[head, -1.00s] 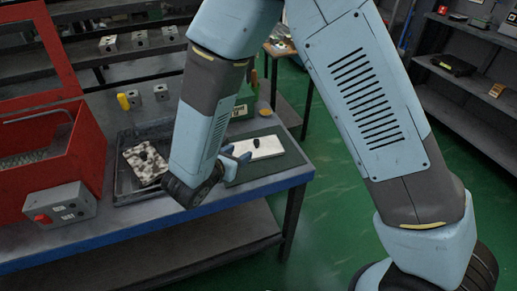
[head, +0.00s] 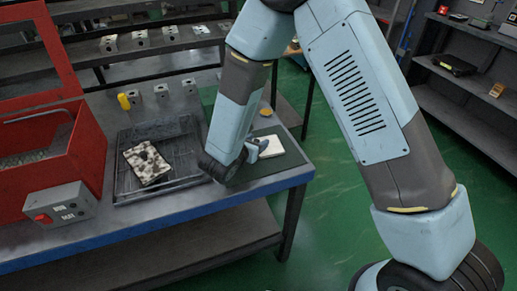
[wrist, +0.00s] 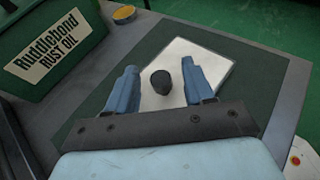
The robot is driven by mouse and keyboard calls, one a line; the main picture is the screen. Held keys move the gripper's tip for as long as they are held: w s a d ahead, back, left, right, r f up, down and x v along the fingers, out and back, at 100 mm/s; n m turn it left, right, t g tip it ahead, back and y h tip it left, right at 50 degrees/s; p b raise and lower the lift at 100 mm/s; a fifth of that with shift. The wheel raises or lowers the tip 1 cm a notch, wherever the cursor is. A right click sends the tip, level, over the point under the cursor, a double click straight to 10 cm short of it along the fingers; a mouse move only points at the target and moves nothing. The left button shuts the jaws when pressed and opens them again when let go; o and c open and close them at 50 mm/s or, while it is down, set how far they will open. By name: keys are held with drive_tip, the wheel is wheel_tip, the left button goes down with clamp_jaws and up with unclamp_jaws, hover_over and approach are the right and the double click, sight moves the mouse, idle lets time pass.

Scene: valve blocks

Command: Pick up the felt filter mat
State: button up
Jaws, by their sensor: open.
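A flat white mat with a dark knob (wrist: 161,82) on it, which looks like the felt filter mat (wrist: 178,58), lies on a dark green work mat (wrist: 262,85). In the head view the white mat (head: 271,147) is partly hidden by my arm. My gripper (wrist: 160,80) is open over it, with one blue finger on each side of the knob. I cannot tell whether the fingers touch the mat. In the head view my gripper (head: 256,149) is at the mat's left part. A mottled black-and-white mat (head: 146,163) lies in a dark tray (head: 188,178).
A green Ruddlebond rust oil can (wrist: 48,45) stands at the upper left in the wrist view, near a round yellow-orange thing (wrist: 125,14). A red bin (head: 60,155) and a grey box with a red button (head: 60,204) stand at the left. The bench's front edge (head: 175,217) is near.

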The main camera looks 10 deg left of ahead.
drive_tip(key=shift+w+d+f, duration=0.1)
drive_tip(key=shift+w+f, duration=0.05)
drive_tip(key=shift+w, duration=0.2)
clamp_jaws()
